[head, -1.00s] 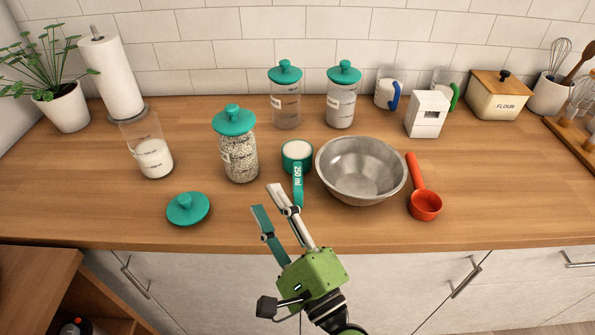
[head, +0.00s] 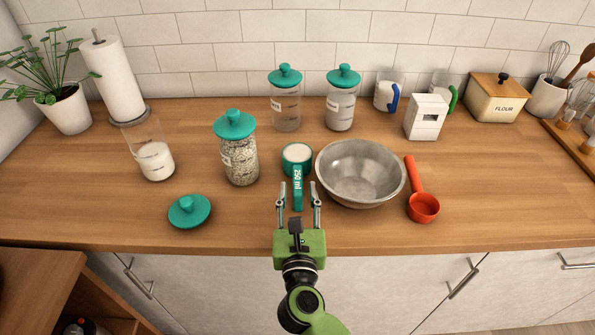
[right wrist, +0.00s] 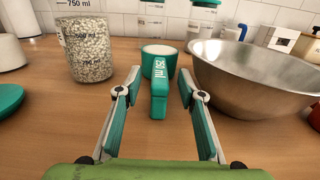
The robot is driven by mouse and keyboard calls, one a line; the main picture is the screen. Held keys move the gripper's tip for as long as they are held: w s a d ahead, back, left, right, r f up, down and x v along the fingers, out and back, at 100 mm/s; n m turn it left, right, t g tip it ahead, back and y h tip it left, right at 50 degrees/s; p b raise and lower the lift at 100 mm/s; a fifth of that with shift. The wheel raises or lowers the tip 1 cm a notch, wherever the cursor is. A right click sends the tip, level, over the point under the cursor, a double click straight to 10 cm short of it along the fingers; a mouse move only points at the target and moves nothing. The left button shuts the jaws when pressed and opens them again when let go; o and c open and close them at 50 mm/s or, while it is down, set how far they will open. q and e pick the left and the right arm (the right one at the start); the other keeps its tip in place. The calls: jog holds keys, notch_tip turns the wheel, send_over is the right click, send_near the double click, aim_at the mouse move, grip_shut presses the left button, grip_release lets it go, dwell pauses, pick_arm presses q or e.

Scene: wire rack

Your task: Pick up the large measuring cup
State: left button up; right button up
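A teal measuring cup marked 250 ml (head: 297,155) stands on the counter, its handle (head: 297,186) pointing toward me and white contents inside. It also shows in the right wrist view (right wrist: 159,64). A red measuring cup (head: 423,207) lies right of the metal bowl; which of the two is larger is hard to tell. My right gripper (head: 298,190) is open, its fingers on either side of the teal handle's near end with gaps on both sides. In the right wrist view my right gripper (right wrist: 160,90) spans the handle without visible contact. My left gripper is not in view.
A metal bowl (head: 360,172) stands close to the right of the teal cup. A jar of grains (head: 239,165) with a teal lid stands to its left. A loose teal lid (head: 189,211) lies at front left. Bare counter lies between that lid and my gripper.

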aim_at(297, 164)
jog(key=w+p, duration=0.1)
jog(key=w, duration=0.5)
jog(key=shift+w, duration=0.35)
grip_shut()
